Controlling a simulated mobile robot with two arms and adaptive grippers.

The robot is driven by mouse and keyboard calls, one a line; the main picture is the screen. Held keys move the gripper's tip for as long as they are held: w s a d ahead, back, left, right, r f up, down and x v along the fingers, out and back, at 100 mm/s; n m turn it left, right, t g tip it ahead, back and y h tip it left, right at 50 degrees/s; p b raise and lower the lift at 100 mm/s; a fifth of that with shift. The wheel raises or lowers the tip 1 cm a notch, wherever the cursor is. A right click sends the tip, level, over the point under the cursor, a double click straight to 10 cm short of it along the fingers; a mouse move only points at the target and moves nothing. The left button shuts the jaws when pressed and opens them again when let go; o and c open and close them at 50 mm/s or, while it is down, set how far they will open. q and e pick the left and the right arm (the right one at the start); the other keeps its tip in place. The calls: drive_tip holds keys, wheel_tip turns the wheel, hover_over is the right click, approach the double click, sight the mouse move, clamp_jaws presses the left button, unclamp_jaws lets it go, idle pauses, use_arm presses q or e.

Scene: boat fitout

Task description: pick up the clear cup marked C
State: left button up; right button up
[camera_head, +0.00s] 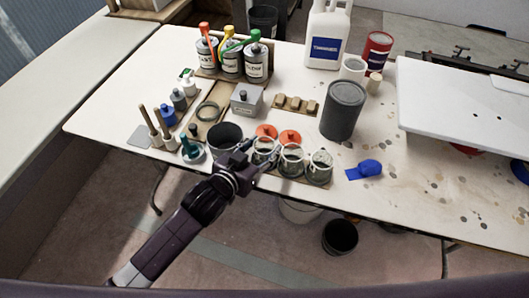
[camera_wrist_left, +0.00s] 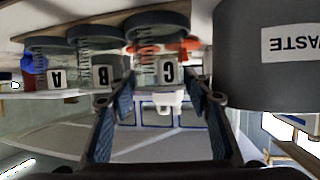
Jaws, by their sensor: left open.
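The clear cup marked C (camera_head: 265,153) is the leftmost of a row of clear cups at the table's front edge. It also shows in the left wrist view (camera_wrist_left: 158,68), upside down, with its label facing my gripper. My left gripper (camera_wrist_left: 162,92) is open, its two fingers spread with cup C lined up in the gap between them. In the head view the left gripper (camera_head: 258,159) is at the front of cup C and partly hides it. I cannot tell whether the fingers touch the cup. My right gripper is not in view.
Cup B (camera_head: 291,161) and cup A (camera_head: 319,168) stand close on the right of C. A dark container labelled WASTE (camera_wrist_left: 262,55) stands close on the other side. Orange lids (camera_head: 290,136) lie behind the cups. A grey can (camera_head: 344,112) stands further back right.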

use_arm(q)
drive_tip(key=shift+w+d+f, duration=0.1)
drive_tip(key=shift+w+d, duration=0.05)
drive_tip(key=shift+c, duration=0.6)
drive_tip(key=c, duration=0.5)
drive_tip(key=shift+c, duration=0.2)
